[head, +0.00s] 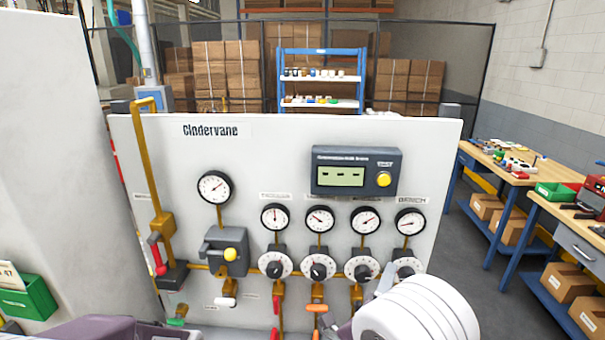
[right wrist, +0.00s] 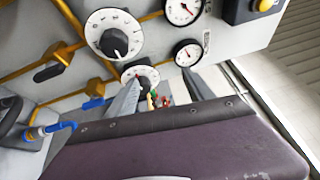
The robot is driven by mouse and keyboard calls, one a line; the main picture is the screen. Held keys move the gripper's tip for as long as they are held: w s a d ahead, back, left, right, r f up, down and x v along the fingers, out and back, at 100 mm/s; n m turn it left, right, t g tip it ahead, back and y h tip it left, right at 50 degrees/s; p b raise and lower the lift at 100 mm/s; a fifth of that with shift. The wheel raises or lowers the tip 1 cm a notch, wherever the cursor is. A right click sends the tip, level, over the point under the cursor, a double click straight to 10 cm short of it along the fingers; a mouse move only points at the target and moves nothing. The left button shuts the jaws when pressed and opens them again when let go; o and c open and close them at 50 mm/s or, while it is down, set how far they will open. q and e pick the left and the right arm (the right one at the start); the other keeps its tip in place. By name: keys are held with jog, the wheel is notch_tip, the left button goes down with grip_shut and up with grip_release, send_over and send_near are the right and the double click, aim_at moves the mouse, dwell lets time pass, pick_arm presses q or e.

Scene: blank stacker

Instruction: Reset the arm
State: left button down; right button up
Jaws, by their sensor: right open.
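My right gripper (right wrist: 162,78) is open, its two grey fingers apart with nothing between them in the right wrist view. In the head view one grey finger (head: 384,281) shows in front of the panel's lower right dials, beside my white arm link. The fingers are close to the panel; I cannot tell whether they touch it. At the bottom left of the head view, a purple part of my left arm (head: 98,329) shows; its fingers are hidden. The grey "Cindervane" panel (head: 265,160) stands upright ahead, with a display (head: 340,176) showing dashes and a yellow button (head: 384,180).
The panel carries gauges (head: 214,187), a row of white dials (head: 318,267), brass pipes and coloured valve handles (head: 316,308). A pale wall (head: 55,130) closes the left side. Workbenches (head: 500,160) stand at right, with open floor (head: 460,255) before them.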

jog(key=s+d+f+m+g+h, duration=0.2)
jog(key=s+d+m+g, duration=0.5)
jog(key=s+d+m, duration=0.15)
jog(key=s+d+f+m+g+h, duration=0.2)
jog(key=s+d+f+m+g, duration=0.1)
jog(key=s+d+m+g, duration=0.6)
jog(key=s+a+f+m+g+y, duration=0.35)
jog(key=s+f+m+y, duration=0.35)
jog(key=m, duration=0.5)
jog(key=w+a+f+m+t+y, duration=0.2)
jog(key=w+a+m+y, duration=0.1)
jog(key=a+m, duration=0.4)
jog(key=w+a+f+m+t+y, duration=0.2)
jog(key=a+m, duration=0.5)
jog(key=m, duration=0.4)
jog(key=shift+w+a+f+y, duration=0.35)
jog(key=shift+w+y, duration=0.35)
jog(key=shift+w, duration=0.3)
